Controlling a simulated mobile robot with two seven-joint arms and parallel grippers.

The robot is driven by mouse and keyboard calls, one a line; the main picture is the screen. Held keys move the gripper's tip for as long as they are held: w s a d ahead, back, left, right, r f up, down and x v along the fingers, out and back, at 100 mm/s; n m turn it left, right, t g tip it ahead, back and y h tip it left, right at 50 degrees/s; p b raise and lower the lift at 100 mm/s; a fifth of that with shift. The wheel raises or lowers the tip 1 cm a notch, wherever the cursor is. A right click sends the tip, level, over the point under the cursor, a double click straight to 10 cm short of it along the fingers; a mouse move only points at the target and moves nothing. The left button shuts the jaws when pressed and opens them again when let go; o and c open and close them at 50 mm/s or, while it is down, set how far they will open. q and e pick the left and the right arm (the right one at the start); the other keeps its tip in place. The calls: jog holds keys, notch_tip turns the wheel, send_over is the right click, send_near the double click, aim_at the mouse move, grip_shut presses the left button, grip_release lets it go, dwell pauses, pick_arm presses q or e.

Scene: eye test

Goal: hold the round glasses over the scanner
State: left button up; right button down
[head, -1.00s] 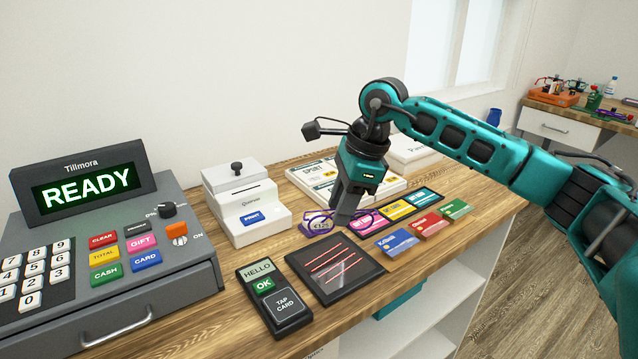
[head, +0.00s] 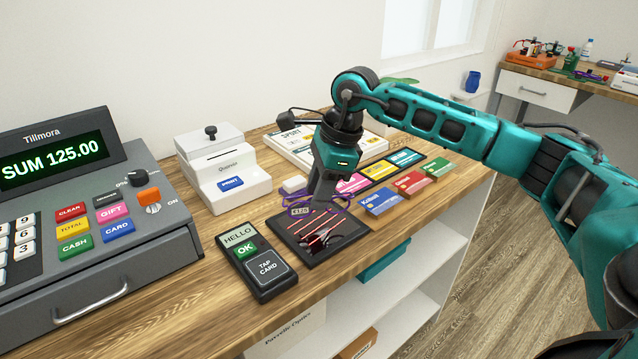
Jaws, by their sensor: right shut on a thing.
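The round glasses (head: 341,199) have purple rims and carry a small price tag (head: 299,211). My right gripper (head: 320,203) is shut on them and hides part of their frame. The gripper points down, and the glasses are at the far edge of the scanner (head: 330,255), over its far part. The scanner is a dark square plate with red lines lit across its glass. The exact height of the glasses above it is hard to tell. The register display (head: 52,160) reads "SUM 125.00". My left gripper is not in view.
A card terminal (head: 257,262) showing "HELLO" lies left of the scanner. A white printer (head: 224,172) stands behind it. Coloured cards (head: 391,200) lie to the right, and a flat "SPORT" box (head: 290,148) lies behind. The counter's front edge is close to the scanner.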

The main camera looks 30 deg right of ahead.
jog(key=shift+f, duration=0.1)
dwell(0.3)
notch_tip(320, 180, up, 5)
jog(key=p, duration=0.3)
jog(key=shift+s+a, duration=0.2)
jog(key=shift+s, duration=0.1)
jog(key=s+a+r, duration=0.3)
jog(key=s+a, duration=0.4)
jog(key=s, duration=0.5)
jog(key=shift+a, duration=0.25)
jog(key=shift+s+f, duration=0.1)
